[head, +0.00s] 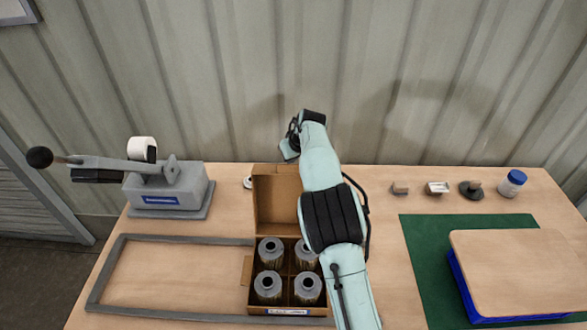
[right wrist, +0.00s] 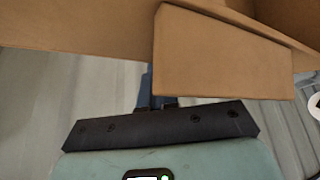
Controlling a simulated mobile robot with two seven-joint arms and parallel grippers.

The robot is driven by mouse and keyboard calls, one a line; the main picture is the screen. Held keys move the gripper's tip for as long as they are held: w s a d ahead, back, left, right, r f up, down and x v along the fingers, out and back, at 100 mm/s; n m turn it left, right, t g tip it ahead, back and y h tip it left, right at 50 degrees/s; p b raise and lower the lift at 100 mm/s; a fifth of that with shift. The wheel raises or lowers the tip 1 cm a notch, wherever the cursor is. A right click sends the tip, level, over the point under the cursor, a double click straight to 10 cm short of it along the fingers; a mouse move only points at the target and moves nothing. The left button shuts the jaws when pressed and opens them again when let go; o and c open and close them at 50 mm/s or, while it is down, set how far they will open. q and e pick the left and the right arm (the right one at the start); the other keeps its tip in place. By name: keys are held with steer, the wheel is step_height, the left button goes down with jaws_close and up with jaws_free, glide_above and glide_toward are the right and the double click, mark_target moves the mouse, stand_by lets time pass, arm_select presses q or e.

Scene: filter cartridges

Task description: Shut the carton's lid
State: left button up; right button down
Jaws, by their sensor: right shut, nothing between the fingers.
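The carton (head: 251,298) stands open on the table, with several grey cartridges (head: 268,287) in its compartments. Its lid (head: 274,200) stands up at the back edge, and a side flap (head: 247,270) sticks out at the left. My right arm reaches over the carton and hides its right side. My right gripper (head: 289,150) is above and behind the lid's top edge, its fingers shut and empty. In the right wrist view, the cardboard (right wrist: 225,58) is close and partly covers the fingers (right wrist: 150,92); I cannot tell whether they touch. My left gripper is not in view.
A grey lever press (head: 165,185) stands at the left. A grey frame (head: 120,262) lies in front of it. At the right are a green mat (head: 420,255), a blue bin with a wooden top (head: 515,265), a blue-capped jar (head: 512,184) and small items. A ribbed wall rises behind.

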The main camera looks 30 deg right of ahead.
mark_target(290, 168)
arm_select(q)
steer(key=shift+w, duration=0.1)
arm_select(e)
steer(key=shift+w+f, duration=0.1)
steer(key=shift+f, duration=0.4)
steer(key=shift+s+a+r, duration=0.1)
steer(key=shift+s+a, duration=0.35)
steer(key=shift+s, duration=0.3)
steer(key=shift+s+a+r, duration=0.1)
steer(key=shift+s+a, duration=0.35)
steer(key=shift+s, duration=0.3)
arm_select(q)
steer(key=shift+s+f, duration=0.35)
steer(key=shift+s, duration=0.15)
arm_select(e)
steer(key=shift+s+a+r, duration=0.65)
steer(key=shift+s+r, duration=0.2)
steer(key=shift+s, duration=0.1)
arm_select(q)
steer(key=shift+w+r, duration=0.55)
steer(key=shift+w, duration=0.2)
arm_select(e)
steer(key=shift+s, duration=0.1)
